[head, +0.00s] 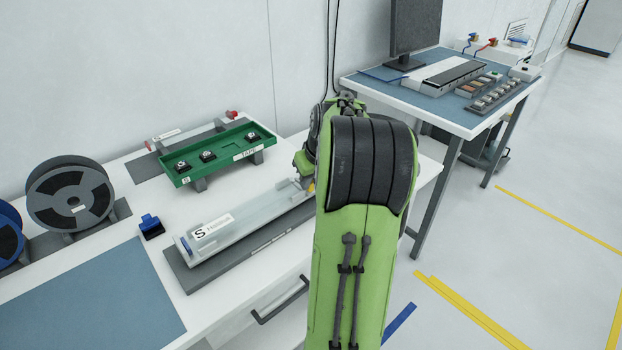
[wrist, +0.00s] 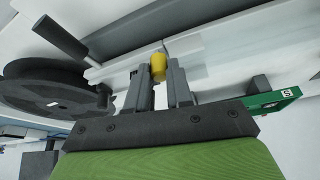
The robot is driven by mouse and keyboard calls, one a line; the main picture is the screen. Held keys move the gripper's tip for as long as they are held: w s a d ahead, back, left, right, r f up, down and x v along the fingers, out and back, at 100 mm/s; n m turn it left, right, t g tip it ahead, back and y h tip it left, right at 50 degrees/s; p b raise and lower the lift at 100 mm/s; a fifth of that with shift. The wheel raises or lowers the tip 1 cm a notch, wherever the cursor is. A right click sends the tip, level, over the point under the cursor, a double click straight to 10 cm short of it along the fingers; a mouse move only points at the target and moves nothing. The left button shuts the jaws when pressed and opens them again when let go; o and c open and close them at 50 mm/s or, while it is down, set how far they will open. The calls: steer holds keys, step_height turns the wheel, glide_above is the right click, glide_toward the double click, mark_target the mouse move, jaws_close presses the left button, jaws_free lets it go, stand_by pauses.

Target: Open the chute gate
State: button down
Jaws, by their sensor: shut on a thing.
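A long pale chute (head: 245,222) with an "S" label lies on a dark grey base on the white bench in the head view. Its left end has a blue part, and its right end is behind my arm. A yellow knob (wrist: 158,66) sits at the chute's edge in the wrist view; a little yellow also shows beside my arm in the head view (head: 311,187). My gripper (wrist: 158,74) is shut on the yellow knob, one finger on each side. In the head view my green arm hides the gripper. I cannot tell how far the gate is open.
A green tray (head: 182,179) with several small parts stands behind the chute. A small blue item (head: 151,222) and reels (head: 70,192) are to the left. A second bench (head: 440,112) with a monitor (head: 414,25) stands at the right. The floor between is clear.

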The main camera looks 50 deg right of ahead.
steer(key=s, duration=0.2)
steer(key=s+a, duration=0.1)
steer(key=s, duration=0.1)
steer(key=shift+s+b, duration=0.25)
steer(key=shift+b, duration=0.15)
steer(key=c, duration=1)
jaws_free()
steer(key=p+v, duration=0.6)
steer(key=v, duration=0.9)
steer(key=shift+s+r, duration=0.15)
steer(key=shift+r, duration=0.2)
